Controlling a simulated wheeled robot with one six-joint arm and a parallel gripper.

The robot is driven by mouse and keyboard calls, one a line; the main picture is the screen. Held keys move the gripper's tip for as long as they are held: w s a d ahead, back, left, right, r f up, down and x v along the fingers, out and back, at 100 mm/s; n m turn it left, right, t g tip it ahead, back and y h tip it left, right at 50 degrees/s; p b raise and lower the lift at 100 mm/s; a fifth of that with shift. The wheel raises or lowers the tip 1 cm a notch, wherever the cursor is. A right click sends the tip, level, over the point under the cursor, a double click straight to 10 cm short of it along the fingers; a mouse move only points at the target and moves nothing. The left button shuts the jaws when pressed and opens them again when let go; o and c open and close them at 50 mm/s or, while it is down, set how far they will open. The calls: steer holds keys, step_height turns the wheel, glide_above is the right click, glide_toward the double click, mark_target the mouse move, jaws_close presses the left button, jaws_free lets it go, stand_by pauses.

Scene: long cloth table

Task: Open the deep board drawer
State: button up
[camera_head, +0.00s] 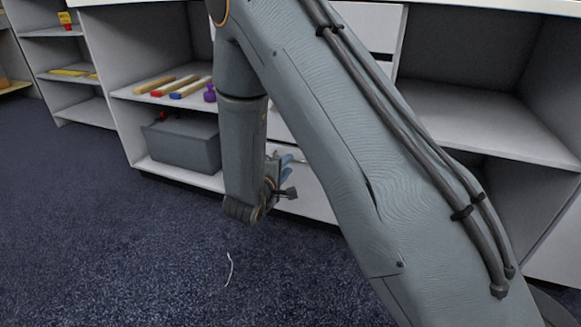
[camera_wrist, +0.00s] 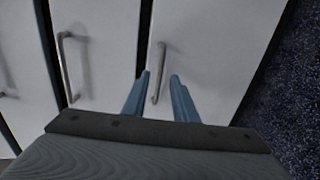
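A bank of white drawers stands behind my arm, largely hidden by it in the head view. The lowest drawer front (camera_head: 312,200) shows partly beside my gripper and looks shut. In the wrist view this lowest front (camera_wrist: 208,55) lies on the right, next to the floor, with a metal bar handle (camera_wrist: 161,60). No label shows that it is the deep board drawer. My gripper (camera_wrist: 160,82) is open, with its two blue fingers apart on either side of that handle. I cannot tell whether they touch it. In the head view my gripper (camera_head: 286,160) is low before the drawers.
Another drawer handle (camera_wrist: 65,68) is on the neighbouring front to the left in the wrist view. A grey bin (camera_head: 183,143) sits in the lower left cubby, below a shelf with wooden pieces (camera_head: 172,86). The open cubby (camera_head: 480,110) at right is empty. Blue carpet (camera_head: 130,250) is mostly clear.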

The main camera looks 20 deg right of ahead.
steer(key=shift+b+x, duration=0.8)
steer(key=shift+x, duration=1.2)
steer(key=shift+c, duration=0.4)
jaws_close()
steer(key=shift+f, duration=0.1)
